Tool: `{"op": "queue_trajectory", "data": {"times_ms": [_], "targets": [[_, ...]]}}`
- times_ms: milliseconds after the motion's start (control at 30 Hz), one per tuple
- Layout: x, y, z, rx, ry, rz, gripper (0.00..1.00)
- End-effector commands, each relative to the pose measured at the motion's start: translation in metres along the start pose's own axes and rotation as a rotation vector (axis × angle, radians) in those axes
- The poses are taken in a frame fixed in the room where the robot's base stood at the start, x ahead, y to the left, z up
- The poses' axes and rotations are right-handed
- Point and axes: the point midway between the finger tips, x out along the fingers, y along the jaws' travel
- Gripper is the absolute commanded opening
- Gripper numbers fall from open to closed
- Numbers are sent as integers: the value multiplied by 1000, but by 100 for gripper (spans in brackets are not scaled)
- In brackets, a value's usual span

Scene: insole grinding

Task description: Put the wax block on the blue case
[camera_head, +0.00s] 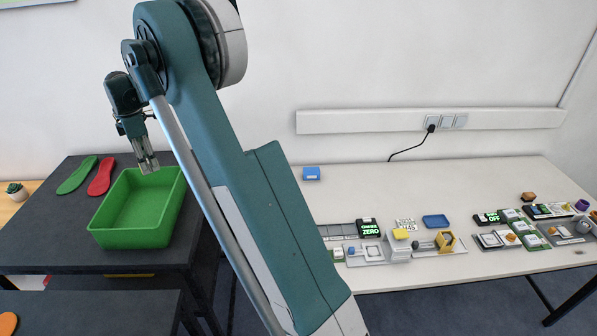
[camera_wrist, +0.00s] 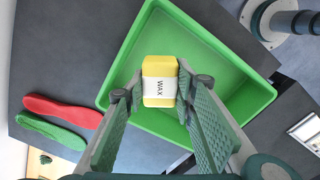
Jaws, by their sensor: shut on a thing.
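The yellow wax block (camera_wrist: 160,68), with a white band reading WAX, is between my fingers in the wrist view. My gripper (camera_wrist: 160,92) is shut on it and holds it over the green bin. In the head view my gripper (camera_head: 149,168) points down above the bin at the left; the block cannot be made out there, apparently hidden by the fingers. A small blue box-like case (camera_head: 311,174) lies on the white table near its back left part, right of my arm.
The green bin (camera_head: 106,222) stands on a dark table, with red (camera_head: 101,177) and green (camera_head: 77,176) insoles beside it. Devices, including a display (camera_head: 369,228), line the white table's front and right. Clear table surrounds the small blue case.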

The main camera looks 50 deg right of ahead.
Motion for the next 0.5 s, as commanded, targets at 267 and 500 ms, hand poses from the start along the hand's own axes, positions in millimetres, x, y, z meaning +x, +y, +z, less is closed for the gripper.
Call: {"op": "queue_trajectory", "data": {"times_ms": [267,500], "targets": [[0,16,94,77,0,0,14],[0,22,172,139,0,0,14]]}}
